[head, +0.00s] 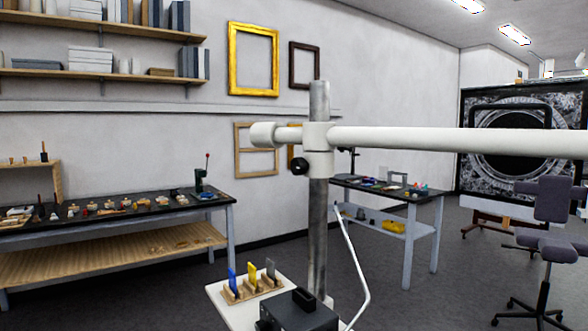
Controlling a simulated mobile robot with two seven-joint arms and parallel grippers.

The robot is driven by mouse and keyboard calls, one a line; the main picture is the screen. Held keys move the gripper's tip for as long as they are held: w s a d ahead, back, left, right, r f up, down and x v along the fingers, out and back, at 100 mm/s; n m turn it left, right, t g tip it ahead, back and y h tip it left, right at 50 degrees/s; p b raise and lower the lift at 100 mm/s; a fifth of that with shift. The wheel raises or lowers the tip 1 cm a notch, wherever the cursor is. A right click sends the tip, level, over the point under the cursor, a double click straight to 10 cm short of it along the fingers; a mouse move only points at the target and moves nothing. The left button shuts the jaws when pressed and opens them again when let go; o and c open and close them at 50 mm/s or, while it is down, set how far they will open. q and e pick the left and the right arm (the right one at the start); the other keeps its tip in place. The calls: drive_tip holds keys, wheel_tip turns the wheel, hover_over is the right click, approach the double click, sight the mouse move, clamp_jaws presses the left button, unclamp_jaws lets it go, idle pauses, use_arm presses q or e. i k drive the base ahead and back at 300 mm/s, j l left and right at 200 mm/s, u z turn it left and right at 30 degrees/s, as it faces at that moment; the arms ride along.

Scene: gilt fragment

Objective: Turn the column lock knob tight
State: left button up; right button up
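The column lock knob (300,168) is small, round and black. It sits on the left side of the white clamp collar (320,163) on a grey metal column (319,230). A white horizontal arm (440,139) passes through the clamp head above the knob and runs out to the right edge. Its white end cap (263,134) is on the left. How tight the knob is cannot be seen. Neither of my grippers shows in the head view.
At the column's foot a white board (222,298) carries a wooden holder with coloured cards and a black box (298,312). A workbench (110,212) with tools stands at left, another table (395,190) behind. A purple chair (550,230) stands at right. Grey floor is open between.

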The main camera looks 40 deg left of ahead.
sight(299, 167)
drive_tip(key=i+j+z, duration=0.25)
drive_tip(key=j, duration=1.2)
drive_tip(key=j+z, duration=0.3)
drive_tip(key=j, duration=1.15)
